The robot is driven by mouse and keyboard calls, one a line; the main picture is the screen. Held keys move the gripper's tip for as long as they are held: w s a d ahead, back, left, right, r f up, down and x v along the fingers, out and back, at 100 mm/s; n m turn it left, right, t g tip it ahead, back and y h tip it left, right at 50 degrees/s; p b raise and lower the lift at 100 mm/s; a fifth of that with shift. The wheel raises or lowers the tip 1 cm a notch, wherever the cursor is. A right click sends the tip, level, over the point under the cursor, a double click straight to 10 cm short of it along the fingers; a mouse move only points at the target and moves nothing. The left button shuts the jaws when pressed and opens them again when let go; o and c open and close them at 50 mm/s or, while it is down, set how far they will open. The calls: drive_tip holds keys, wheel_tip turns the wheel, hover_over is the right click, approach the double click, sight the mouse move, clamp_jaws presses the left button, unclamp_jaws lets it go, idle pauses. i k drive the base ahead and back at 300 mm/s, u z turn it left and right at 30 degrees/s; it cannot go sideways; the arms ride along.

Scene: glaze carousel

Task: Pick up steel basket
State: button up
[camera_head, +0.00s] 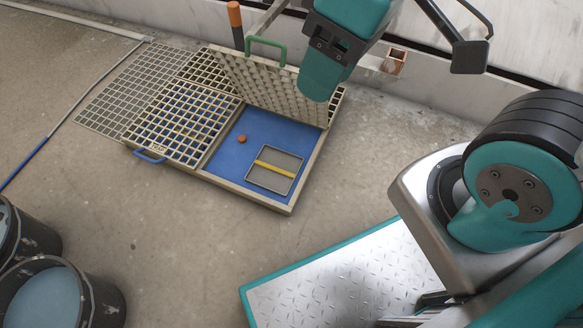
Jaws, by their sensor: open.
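A shallow grey metal basket (254,181), which I take for the steel basket, lies in an open blue-floored compartment (229,162) of a floor case. A yellow bar crosses the middle of the basket. My gripper (318,88) hangs from the top edge, above and to the right of the basket in the picture. It is open and apart from the basket. Its teal end partly covers the raised grid panel (262,82), and its far finger cannot be made out.
The raised panel has a green handle (283,45) and stands behind the basket. Closed grids (182,122) lie to the left. A small orange-brown knob (242,139) is in the blue compartment. Buckets (100,292) stand lower left. The floor in front is clear.

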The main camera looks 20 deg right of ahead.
sight(275, 170)
drive_tip(key=z, duration=1.85)
drive_tip(key=i, duration=1.45)
drive_tip(key=u, duration=3.3)
